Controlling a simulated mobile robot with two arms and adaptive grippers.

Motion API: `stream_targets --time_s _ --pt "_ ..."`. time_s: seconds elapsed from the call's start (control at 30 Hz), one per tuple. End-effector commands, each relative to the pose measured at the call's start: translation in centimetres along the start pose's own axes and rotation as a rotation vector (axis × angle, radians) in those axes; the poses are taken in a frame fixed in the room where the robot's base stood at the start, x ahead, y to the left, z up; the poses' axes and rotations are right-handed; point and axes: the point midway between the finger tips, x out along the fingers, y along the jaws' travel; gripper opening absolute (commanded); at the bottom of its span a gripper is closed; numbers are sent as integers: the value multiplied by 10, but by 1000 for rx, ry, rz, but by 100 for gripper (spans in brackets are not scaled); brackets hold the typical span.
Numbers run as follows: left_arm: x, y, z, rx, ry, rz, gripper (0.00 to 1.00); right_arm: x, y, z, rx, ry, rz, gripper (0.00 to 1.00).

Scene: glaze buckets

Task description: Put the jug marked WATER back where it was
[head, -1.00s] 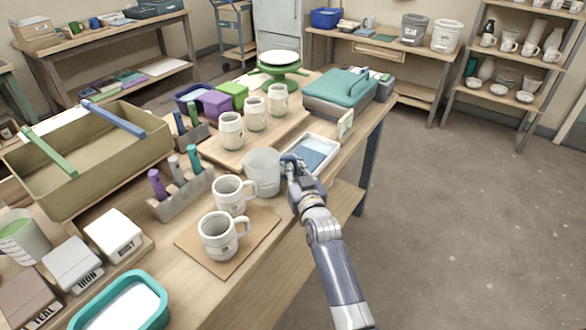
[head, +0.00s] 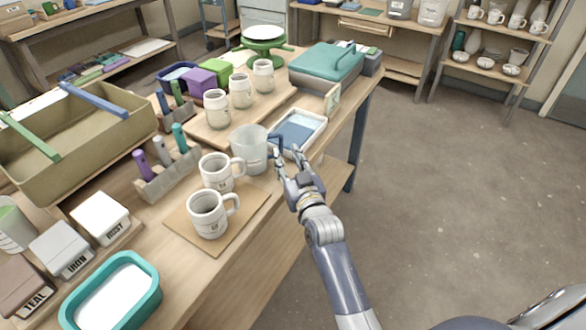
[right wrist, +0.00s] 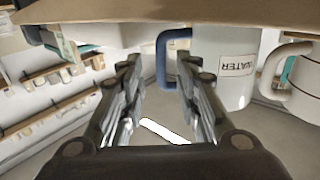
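The jug marked WATER (head: 249,150) is a pale translucent jug with a blue handle. It stands upright on the wooden table between the mugs and the shallow tray. In the right wrist view, which is upside down, its WATER label shows on the jug (right wrist: 222,75). My right gripper (head: 286,155) is just right of the handle, at the table's edge. In the right wrist view the fingers of the right gripper (right wrist: 158,64) are spread, with nothing clamped between them. One fingertip overlaps the handle in the picture; whether it touches is unclear. My left gripper is out of view.
Three jars (head: 241,91) stand on a board farther back. The floor right of the table is clear.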

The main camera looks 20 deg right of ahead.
Motion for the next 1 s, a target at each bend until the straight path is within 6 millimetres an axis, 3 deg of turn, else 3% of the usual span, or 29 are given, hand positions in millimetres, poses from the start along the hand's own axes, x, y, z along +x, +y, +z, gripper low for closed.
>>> stream_targets --time_s 0.1,0.3,0.87,1.0 --pt "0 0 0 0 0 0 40 -20 0 0 0 0 -1 31" --pt "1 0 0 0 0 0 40 -38 -1 -1 -1 2 -1 31" --pt "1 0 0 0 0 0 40 -43 0 -1 -1 3 -1 31" --pt "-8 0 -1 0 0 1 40 -42 0 -10 -1 4 -1 31"
